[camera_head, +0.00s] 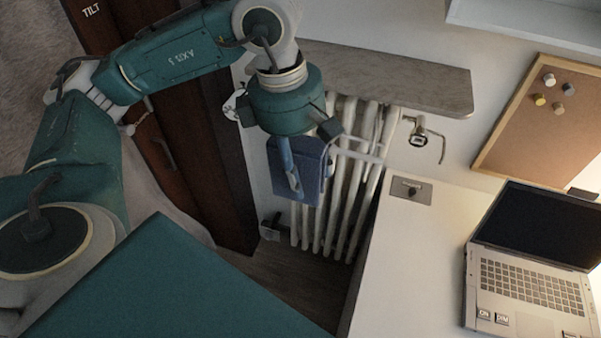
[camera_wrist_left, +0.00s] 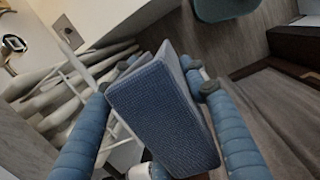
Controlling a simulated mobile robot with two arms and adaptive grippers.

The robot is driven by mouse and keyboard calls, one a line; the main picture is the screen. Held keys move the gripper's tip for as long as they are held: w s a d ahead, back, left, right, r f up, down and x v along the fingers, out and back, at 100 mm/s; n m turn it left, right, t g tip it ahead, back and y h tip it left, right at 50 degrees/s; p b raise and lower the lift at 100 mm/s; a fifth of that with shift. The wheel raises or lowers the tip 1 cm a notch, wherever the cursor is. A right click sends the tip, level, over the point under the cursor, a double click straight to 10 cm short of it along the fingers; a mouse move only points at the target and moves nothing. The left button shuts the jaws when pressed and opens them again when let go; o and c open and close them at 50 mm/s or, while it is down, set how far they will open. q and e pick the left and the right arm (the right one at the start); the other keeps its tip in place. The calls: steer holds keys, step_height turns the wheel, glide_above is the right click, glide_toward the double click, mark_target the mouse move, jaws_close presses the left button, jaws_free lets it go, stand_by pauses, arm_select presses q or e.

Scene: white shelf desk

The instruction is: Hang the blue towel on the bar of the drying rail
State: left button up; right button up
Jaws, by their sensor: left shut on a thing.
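The blue towel (camera_head: 312,163) is folded over and hangs from my left gripper (camera_head: 303,178) in front of the radiator. In the left wrist view the towel (camera_wrist_left: 160,115) fills the middle, between the two blue fingers of my left gripper (camera_wrist_left: 165,85), which is shut on it. The white drying rail (camera_head: 362,156) shows just right of the towel in the head view, partly hidden by towel and gripper. The rail also shows left of the towel in the wrist view (camera_wrist_left: 78,66). I cannot tell whether towel and bar touch. My right gripper is not in view.
A white ribbed radiator (camera_head: 345,205) stands behind the towel, under a grey shelf (camera_head: 400,80). A white desk (camera_head: 410,255) with an open laptop (camera_head: 530,260) is to the right. A dark wooden door (camera_head: 190,150) is to the left.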

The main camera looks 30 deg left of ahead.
arm_select(q)
steer(key=shift+w+a+r, duration=0.1)
steer(key=shift+w, duration=0.55)
steer(key=shift+w+a+p, duration=1.85)
steer(key=shift+w+p, duration=0.6)
steer(key=shift+w, duration=4.65)
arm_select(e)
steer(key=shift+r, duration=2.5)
arm_select(q)
step_height(320, 180, down, 14)
steer(key=b, duration=1.1)
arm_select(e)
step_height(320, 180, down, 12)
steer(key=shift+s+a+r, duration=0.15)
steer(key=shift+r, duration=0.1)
arm_select(q)
steer(key=shift+b, duration=0.3)
steer(key=o, duration=1.2)
steer(key=shift+o, duration=0.2)
